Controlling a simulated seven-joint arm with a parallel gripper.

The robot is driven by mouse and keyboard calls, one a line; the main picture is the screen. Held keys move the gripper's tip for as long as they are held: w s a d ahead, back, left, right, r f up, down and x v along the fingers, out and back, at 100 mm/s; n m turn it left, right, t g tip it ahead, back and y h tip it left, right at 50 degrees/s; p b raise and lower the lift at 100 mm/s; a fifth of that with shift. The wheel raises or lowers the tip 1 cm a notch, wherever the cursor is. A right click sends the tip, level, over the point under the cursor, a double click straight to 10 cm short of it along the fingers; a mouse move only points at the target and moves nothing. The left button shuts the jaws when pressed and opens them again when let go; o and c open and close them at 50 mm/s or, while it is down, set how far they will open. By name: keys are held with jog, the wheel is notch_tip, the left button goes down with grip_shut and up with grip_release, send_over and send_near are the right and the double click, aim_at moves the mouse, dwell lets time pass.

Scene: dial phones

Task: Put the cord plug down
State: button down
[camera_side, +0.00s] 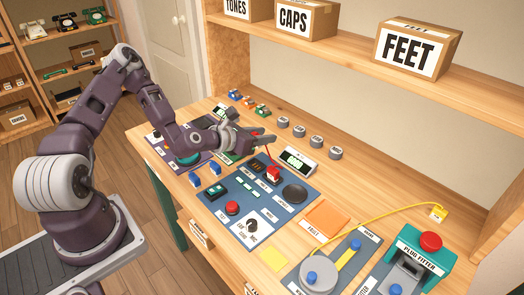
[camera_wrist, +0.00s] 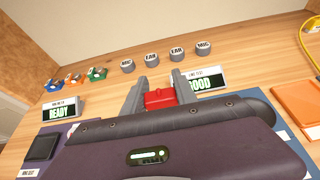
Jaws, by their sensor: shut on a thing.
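A red block-like plug (camera_wrist: 160,98) shows between the two fingers of my gripper (camera_wrist: 158,90) in the wrist view. My gripper (camera_side: 268,140) is shut on it. In the side view the gripper is raised above the back of the blue mat, and its fingers hide most of the held plug. A line test display (camera_wrist: 205,82) reads GOOD, just right of the fingers in the wrist view.
Several grey round caps (camera_wrist: 151,57) stand behind. Small blue, orange and green parts (camera_wrist: 76,78) sit at the back left, near a READY display (camera_wrist: 62,110). A yellow cord (camera_side: 385,208), orange pad (camera_side: 326,218) and green plug fitter (camera_side: 424,258) are at right. A shelf (camera_side: 340,42) overhangs behind.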

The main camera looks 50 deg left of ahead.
jog(key=w+a+r, duration=0.2)
jog(key=w+a, duration=0.1)
jog(key=a, duration=0.7)
jog(key=f, duration=0.6)
jog(key=a+f, duration=0.1)
jog(key=f, duration=0.3)
jog(key=shift+f, duration=0.2)
jog(key=shift+f, duration=0.15)
jog(key=c, duration=1)
grip_release()
jog(key=shift+o, duration=0.2)
